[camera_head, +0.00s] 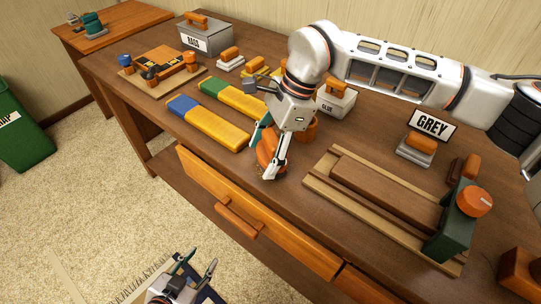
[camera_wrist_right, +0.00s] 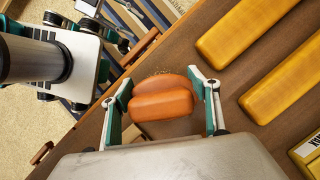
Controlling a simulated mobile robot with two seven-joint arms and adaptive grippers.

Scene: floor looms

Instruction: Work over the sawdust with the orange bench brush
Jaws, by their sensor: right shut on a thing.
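The orange bench brush (camera_head: 265,149) is in my right gripper (camera_head: 269,168), low over the front edge of the bench, above the drawer. In the right wrist view the brush (camera_wrist_right: 162,98) sits between the two green-and-grey fingers of my right gripper (camera_wrist_right: 169,93), which are shut on it. Fine dark specks, perhaps sawdust or bristle tips, show at its far edge in the wrist view (camera_wrist_right: 166,72). I cannot tell whether the brush touches the bench top. My left gripper (camera_head: 199,261) is open and empty, low over the floor in front of the bench.
Yellow-topped blocks (camera_head: 208,122) lie left of the brush. A wooden frame with a green end block (camera_head: 455,222) stands at the right, near the GREY sign (camera_head: 433,124). RAGS (camera_head: 207,38) and GLUE (camera_head: 336,102) boxes stand behind. The drawer (camera_head: 255,210) juts from the bench front.

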